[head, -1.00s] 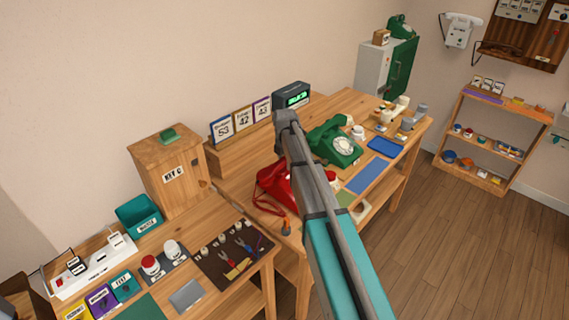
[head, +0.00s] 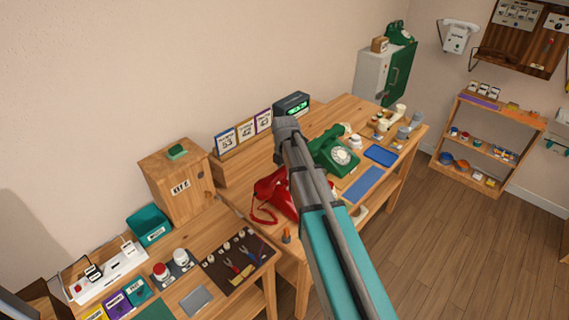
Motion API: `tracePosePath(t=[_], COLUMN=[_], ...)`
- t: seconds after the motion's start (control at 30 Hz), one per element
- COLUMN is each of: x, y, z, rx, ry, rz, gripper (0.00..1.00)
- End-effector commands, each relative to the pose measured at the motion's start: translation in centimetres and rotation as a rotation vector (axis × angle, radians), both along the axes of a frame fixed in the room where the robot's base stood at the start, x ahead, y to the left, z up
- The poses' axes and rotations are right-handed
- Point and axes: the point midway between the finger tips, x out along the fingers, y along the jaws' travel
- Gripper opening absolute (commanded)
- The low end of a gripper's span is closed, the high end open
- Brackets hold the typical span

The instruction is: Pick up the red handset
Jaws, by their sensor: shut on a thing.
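A red dial phone (head: 271,193) stands on the wooden table, left of my arm. Its red cord loops on the tabletop at its left. My arm crosses in front of the phone and covers its right part, so I cannot tell whether the red handset is on its cradle or lifted. The grey wrist end of my arm shows above the phone, near the clock. My gripper's fingers are hidden behind the arm. A green dial phone (head: 333,153) stands just right of the arm with its handset on top.
A digital clock (head: 292,104) and several number cards (head: 244,131) stand at the table's back. A wooden box (head: 177,180) is at the left. A blue mat (head: 363,185) and blue tray (head: 380,156) lie at the right. Open floor (head: 450,250) lies beyond the table.

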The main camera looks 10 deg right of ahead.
Motion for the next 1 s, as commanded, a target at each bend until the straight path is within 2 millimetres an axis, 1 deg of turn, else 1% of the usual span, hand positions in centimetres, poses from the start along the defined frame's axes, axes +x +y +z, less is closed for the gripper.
tracePosePath(t=[0.03, 0.1, 0.3, 0.5, 1.0], x=[-1.3, -2.3, -4.0, -4.7, -4.6], y=[0.2, 0.4, 0.9, 1.0, 1.1], z=[0.8, 1.2, 1.9, 2.1, 2.1], rx=[0.000, 0.000, 0.000, 0.000, 0.000], ry=[0.000, 0.000, 0.000, 0.000, 0.000], rz=[0.000, 0.000, 0.001, 0.000, 0.000], gripper=[0.00, 0.00, 0.00, 0.00, 0.00])
